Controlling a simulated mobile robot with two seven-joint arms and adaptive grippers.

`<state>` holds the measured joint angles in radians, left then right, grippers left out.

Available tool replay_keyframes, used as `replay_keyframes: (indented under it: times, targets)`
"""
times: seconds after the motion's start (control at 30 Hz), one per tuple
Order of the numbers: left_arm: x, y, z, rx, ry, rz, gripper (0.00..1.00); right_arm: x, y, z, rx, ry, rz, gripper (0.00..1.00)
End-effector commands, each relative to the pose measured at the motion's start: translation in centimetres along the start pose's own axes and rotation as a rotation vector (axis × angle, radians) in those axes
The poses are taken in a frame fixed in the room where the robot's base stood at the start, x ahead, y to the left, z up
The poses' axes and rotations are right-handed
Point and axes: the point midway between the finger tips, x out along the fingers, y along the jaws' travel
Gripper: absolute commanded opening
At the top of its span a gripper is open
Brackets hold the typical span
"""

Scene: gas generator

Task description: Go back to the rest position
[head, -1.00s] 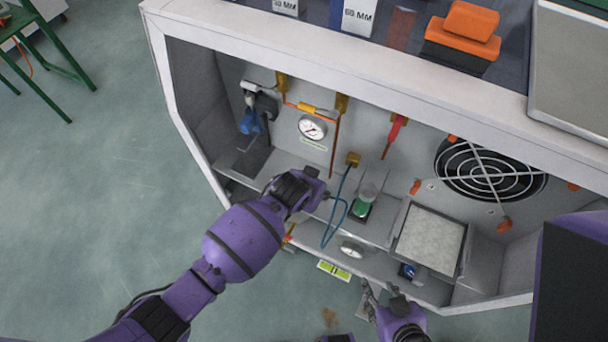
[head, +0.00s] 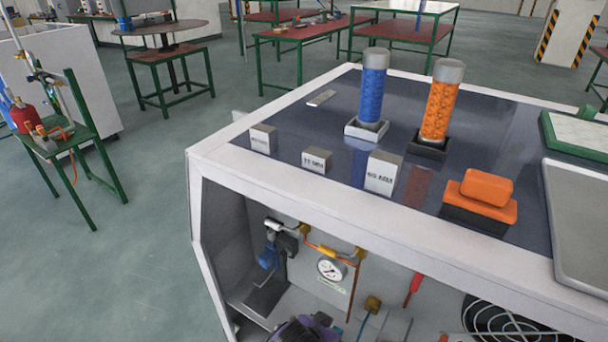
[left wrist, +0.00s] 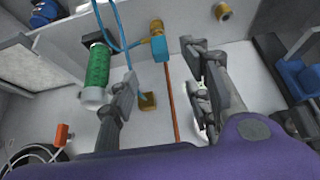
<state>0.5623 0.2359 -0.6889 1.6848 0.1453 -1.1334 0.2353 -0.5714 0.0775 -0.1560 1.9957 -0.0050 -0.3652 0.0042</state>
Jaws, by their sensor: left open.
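My left gripper (left wrist: 160,68) is open in the left wrist view, its two grey fingers apart with nothing held between them. It is inside the front compartment of the white generator cabinet (head: 225,160). Behind the fingers are a copper pipe (left wrist: 170,110), a brass fitting with a cyan part (left wrist: 160,48) and a green cylinder (left wrist: 97,66) beside the left finger. In the head view only a purple and black part of my left arm shows at the bottom edge, below the pressure gauge (head: 331,269). My right gripper is out of view.
On the cabinet top stand a blue-filled cylinder (head: 371,92), an orange-filled cylinder (head: 440,108), an orange block (head: 484,189) and labelled blocks (head: 384,172). A fan grille (head: 505,322) is at lower right. Open floor (head: 130,240) lies left of the cabinet.

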Motion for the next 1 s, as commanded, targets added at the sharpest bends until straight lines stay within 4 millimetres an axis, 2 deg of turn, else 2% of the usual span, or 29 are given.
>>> replay_keyframes:
  times: [0.13,0.27,0.33,0.43,0.53,0.67,0.77,0.87,0.9,0.97,1.0]
  targets:
    - [0.0,0.1,-0.7,0.017,0.027,0.005,0.45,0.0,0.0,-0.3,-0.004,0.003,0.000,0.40]
    - [-1.0,-0.1,-4.4,0.050,0.161,0.009,0.45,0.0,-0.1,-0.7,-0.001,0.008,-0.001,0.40]
    - [-2.4,-0.8,-5.9,0.034,0.257,0.008,0.45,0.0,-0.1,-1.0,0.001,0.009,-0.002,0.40]
    - [-4.0,-1.9,-5.6,-0.010,0.342,-0.005,0.45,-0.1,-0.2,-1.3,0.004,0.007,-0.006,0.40]
    - [-5.4,-3.2,-4.2,-0.062,0.399,-0.028,0.45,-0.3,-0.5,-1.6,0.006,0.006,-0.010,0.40]
    - [-7.6,-5.3,-0.4,-0.141,0.444,-0.082,0.45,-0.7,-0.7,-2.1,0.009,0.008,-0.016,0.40]
    - [-9.8,-7.2,4.0,-0.212,0.461,-0.145,0.45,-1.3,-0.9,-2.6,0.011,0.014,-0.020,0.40]
    - [-12.3,-8.9,9.6,-0.281,0.449,-0.220,0.45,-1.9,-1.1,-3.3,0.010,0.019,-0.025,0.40]
    - [-13.4,-9.4,12.1,-0.308,0.436,-0.249,0.45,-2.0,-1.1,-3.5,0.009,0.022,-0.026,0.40]
    - [-14.9,-9.8,15.8,-0.346,0.409,-0.291,0.45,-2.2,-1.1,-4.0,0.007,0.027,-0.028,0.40]
    - [-15.9,-9.9,18.3,-0.371,0.385,-0.315,0.45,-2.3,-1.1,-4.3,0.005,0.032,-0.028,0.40]
